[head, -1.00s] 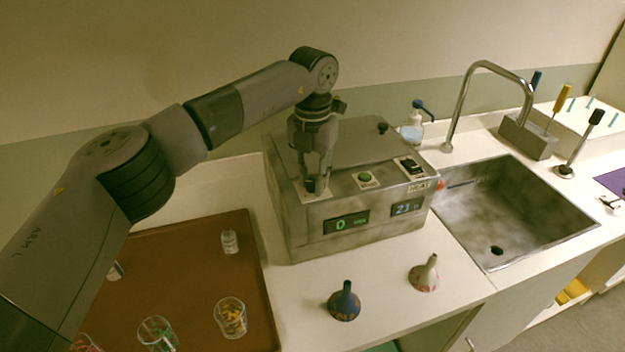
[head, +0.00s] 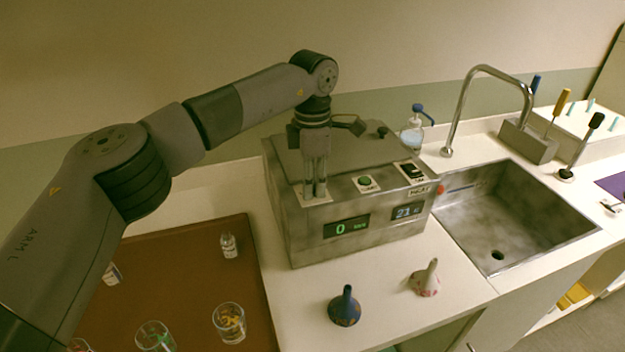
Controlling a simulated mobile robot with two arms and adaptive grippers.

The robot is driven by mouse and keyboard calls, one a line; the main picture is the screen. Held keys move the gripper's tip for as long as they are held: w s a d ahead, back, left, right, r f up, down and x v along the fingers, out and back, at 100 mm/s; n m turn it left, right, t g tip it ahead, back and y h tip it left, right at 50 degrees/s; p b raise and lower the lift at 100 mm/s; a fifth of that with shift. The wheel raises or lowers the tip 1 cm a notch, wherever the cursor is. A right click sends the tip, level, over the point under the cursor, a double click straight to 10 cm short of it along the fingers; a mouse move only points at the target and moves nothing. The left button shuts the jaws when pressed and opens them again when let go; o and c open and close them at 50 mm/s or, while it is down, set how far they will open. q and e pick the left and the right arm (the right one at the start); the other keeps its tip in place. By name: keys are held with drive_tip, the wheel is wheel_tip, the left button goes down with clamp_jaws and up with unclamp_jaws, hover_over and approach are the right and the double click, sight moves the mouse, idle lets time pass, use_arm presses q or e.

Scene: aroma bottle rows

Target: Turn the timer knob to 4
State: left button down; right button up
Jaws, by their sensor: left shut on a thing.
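The timer knob sits on a pale plate (head: 326,199) at the top left front of the grey metal box (head: 292,232). My left gripper (head: 315,192) points straight down over that plate, its fingers shut on the knob, which the fingers mostly hide. The left display (head: 346,227) on the box's front reads a green 0. A second display (head: 407,212) reads about 21. My right gripper is not in view.
A green button (head: 366,182) and a black switch (head: 411,171) lie right of the knob. A brown tray (head: 185,275) with glasses is left, a sink (head: 500,215) right.

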use_arm(q)
drive_tip(key=m, duration=0.3)
drive_tip(key=shift+m, duration=0.4)
drive_tip(key=m, duration=0.4)
drive_tip(key=shift+m, duration=0.3)
drive_tip(key=m, duration=0.4)
drive_tip(key=shift+p, duration=0.35)
drive_tip(key=shift+m, duration=1.6)
drive_tip(key=c, duration=1.3)
unclamp_jaws()
drive_tip(key=shift+c, duration=0.2)
